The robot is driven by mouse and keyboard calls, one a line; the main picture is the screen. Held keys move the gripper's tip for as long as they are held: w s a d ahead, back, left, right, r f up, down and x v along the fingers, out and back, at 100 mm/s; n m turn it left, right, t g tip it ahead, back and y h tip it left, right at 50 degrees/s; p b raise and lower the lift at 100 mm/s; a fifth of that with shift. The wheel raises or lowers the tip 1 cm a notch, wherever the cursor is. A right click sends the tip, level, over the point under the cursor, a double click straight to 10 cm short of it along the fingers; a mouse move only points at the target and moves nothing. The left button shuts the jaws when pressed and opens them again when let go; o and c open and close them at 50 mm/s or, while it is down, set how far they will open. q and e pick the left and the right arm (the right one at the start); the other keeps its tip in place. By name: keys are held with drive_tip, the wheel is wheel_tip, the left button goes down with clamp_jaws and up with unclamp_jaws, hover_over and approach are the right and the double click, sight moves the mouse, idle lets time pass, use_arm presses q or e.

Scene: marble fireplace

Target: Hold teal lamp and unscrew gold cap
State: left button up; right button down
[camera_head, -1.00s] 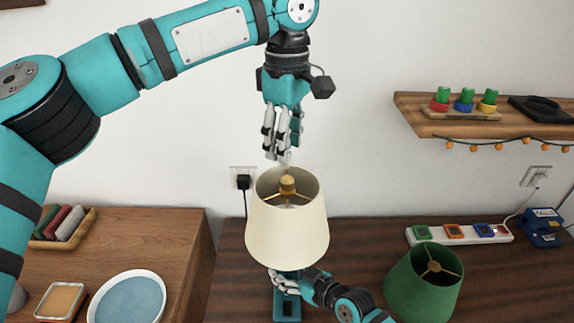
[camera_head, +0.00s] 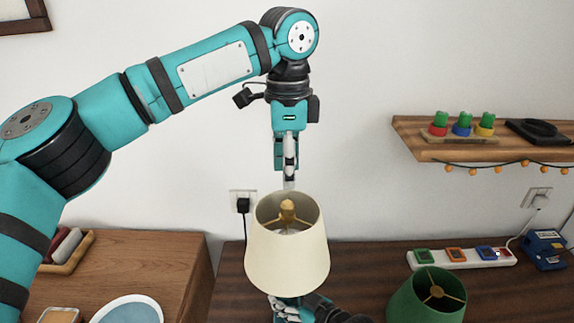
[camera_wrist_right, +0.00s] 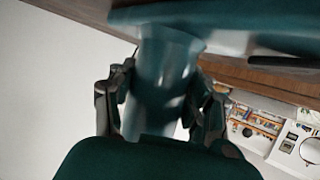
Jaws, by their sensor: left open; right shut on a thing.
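The lamp has a cream shade (camera_head: 287,258) and stands upright on the wooden table in the head view. A gold cap (camera_head: 287,208) sits at the centre of the shade's open top. My left gripper (camera_head: 290,182) is open, pointing down just above the cap, apart from it. It is seen edge-on, so its fingers overlap. My right gripper (camera_head: 290,309) is below the shade, partly cut off by the picture's lower edge. In the right wrist view it is shut on the lamp's teal stem (camera_wrist_right: 165,75), a finger on each side. The lamp's base is out of the head view.
A green-shaded lamp (camera_head: 427,297) stands to the right on the dark table (camera_head: 355,262). Behind it are a power strip (camera_head: 463,258) and a blue box (camera_head: 546,250). A wall shelf (camera_head: 400,128) is at upper right. A blue dish (camera_head: 128,311) lies on the left table.

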sight(287, 202)
use_arm(q)
drive_tip(key=m, duration=1.2)
drive_tip(key=shift+m, duration=0.4)
drive_tip(key=m, duration=0.4)
drive_tip(key=shift+m, duration=0.4)
use_arm(e)
drive_tip(key=shift+d, duration=0.1)
use_arm(q)
drive_tip(key=m, duration=0.5)
drive_tip(key=shift+f+m, duration=0.4)
drive_tip(key=shift+f, duration=0.15)
wheel_tip(287, 202, down, 7)
drive_tip(key=shift+r, duration=0.1)
